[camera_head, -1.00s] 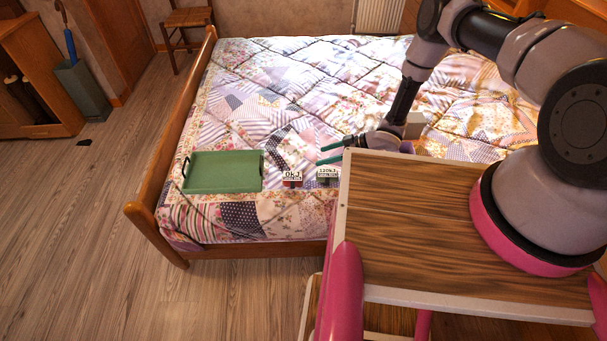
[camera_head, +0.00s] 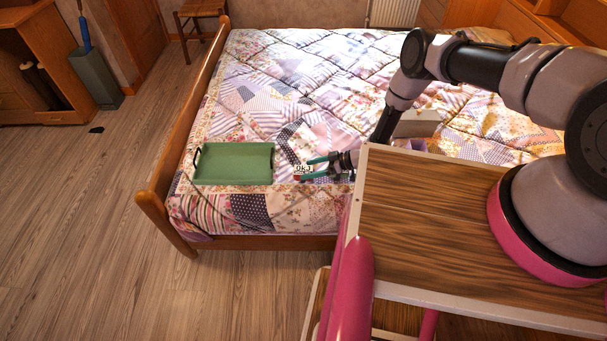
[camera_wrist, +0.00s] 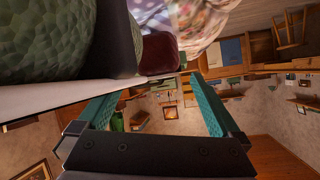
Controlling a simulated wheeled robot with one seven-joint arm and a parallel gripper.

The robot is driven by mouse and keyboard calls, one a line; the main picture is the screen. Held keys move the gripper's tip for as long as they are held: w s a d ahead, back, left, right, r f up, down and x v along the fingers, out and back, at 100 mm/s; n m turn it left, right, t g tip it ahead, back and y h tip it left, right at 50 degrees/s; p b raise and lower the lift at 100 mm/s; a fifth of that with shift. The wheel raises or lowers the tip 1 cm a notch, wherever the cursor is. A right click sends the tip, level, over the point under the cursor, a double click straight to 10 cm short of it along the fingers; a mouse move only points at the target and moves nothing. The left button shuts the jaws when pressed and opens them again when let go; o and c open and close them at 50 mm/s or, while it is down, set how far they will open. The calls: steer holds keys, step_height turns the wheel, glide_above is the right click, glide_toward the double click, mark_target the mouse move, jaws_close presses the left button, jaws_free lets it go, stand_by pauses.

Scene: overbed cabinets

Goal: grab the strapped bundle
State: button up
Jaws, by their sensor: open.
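In the wrist view a large dark green, bumpy object (camera_wrist: 45,40) with a darker band fills the upper left; it may be the strapped bundle, but I cannot be sure. A pale, thin edge runs along it. A dark red object (camera_wrist: 158,52) sits beside it. My gripper (camera_wrist: 160,84) is open, its teal fingers apart with nothing clearly gripped between them. The grey-green labelled item seen earlier is hidden behind my gripper.
A green tray (camera_head: 234,182) lies on the quilt (camera_head: 300,75), left of my gripper. A pale box (camera_head: 418,122) stands behind my arm at right. The bed's wooden end (camera_head: 165,215) bounds the left side. Quilt beyond the tray is clear.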

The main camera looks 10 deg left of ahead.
steer(key=shift+a+f, duration=0.15)
steer(key=shift+a, duration=0.2)
steer(key=c, duration=1.5)
